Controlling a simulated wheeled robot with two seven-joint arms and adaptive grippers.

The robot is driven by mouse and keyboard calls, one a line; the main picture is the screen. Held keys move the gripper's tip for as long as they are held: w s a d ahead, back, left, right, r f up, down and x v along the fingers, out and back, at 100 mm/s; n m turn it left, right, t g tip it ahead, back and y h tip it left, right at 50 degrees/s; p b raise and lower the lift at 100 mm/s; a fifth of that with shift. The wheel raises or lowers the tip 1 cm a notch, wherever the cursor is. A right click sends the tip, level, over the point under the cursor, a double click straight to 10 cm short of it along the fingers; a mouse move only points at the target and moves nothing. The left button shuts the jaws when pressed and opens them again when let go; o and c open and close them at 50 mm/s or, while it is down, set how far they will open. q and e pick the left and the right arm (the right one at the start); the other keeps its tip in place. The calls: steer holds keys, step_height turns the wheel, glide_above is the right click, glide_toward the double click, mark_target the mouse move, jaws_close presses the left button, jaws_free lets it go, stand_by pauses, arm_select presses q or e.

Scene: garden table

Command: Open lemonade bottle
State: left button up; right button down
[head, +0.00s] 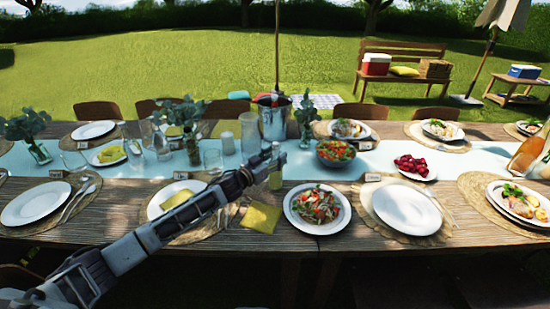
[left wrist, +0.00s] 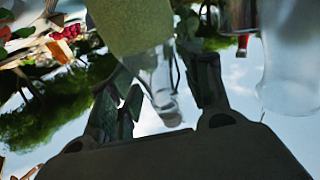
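My left gripper (head: 268,163) reaches over the near edge of the blue runner, in front of the metal ice bucket. In the left wrist view, the two dark fingers (left wrist: 160,100) are spread apart. My right gripper is not in view.
The metal bucket (head: 273,118) stands close behind the gripper. A salad plate (head: 317,208) and a yellow napkin (head: 260,217) lie in front. Clear glassware (head: 249,135) stands to the left. A salad bowl (head: 336,152) is to the right, and an orange bottle (head: 528,152) is at the far right.

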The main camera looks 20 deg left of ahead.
arm_select(q)
steer(key=shift+o, duration=0.6)
steer(key=shift+s, duration=0.15)
steer(key=shift+s+a, duration=0.1)
steer(key=shift+s, duration=0.05)
steer(key=v, duration=1.1)
stand_by(0.7)
steer(key=shift+s+a, duration=0.1)
steer(key=shift+s, duration=0.05)
stand_by(0.5)
